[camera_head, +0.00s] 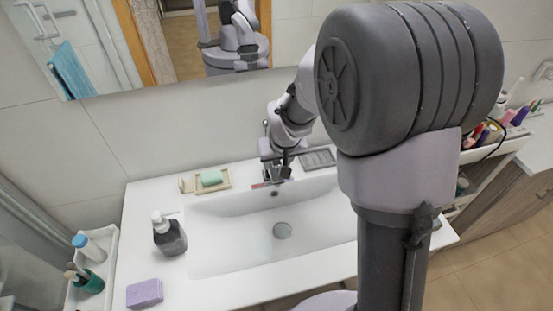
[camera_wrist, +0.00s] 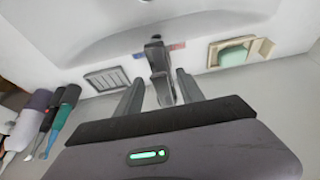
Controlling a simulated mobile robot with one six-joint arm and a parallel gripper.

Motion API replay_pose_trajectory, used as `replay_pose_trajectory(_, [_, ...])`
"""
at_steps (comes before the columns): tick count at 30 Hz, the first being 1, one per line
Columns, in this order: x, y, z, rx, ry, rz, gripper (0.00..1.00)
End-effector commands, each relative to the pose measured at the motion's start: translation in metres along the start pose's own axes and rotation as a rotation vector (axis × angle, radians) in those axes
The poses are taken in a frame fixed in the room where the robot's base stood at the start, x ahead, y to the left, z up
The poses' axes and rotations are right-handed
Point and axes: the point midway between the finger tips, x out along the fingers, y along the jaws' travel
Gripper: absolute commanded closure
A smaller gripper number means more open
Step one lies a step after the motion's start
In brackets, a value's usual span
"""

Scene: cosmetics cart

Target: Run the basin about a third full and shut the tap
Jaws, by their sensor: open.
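The white basin (camera_head: 230,240) is set in a white counter and its floor looks bare; I see no water. My gripper (camera_wrist: 160,78) is open, with one finger on each side of the tap in that view. I cannot tell whether either finger touches it. In the head view my gripper (camera_head: 276,176) is over the back edge and largely hides the tap.
A green soap (camera_head: 211,177) lies in a beige dish left of the tap, and a grey slotted tray (camera_head: 318,158) lies right. A dark pump bottle (camera_head: 169,236) and a purple sponge (camera_head: 145,293) stand on the left counter. A mirror (camera_head: 180,50) hangs behind.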

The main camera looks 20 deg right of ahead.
Motion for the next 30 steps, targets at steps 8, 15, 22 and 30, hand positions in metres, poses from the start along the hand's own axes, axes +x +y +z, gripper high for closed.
replay_pose_trajectory(8, [-0.0006,0.0000,-0.0002,0.000,0.000,0.000,0.72])
replay_pose_trajectory(15, [-0.0007,0.0000,-0.0001,0.000,0.000,0.000,1.00])
replay_pose_trajectory(22, [-0.0007,0.0000,-0.0001,0.000,0.000,0.000,1.00])
replay_pose_trajectory(30, [-0.0008,0.0000,-0.0002,0.000,0.000,0.000,1.00])
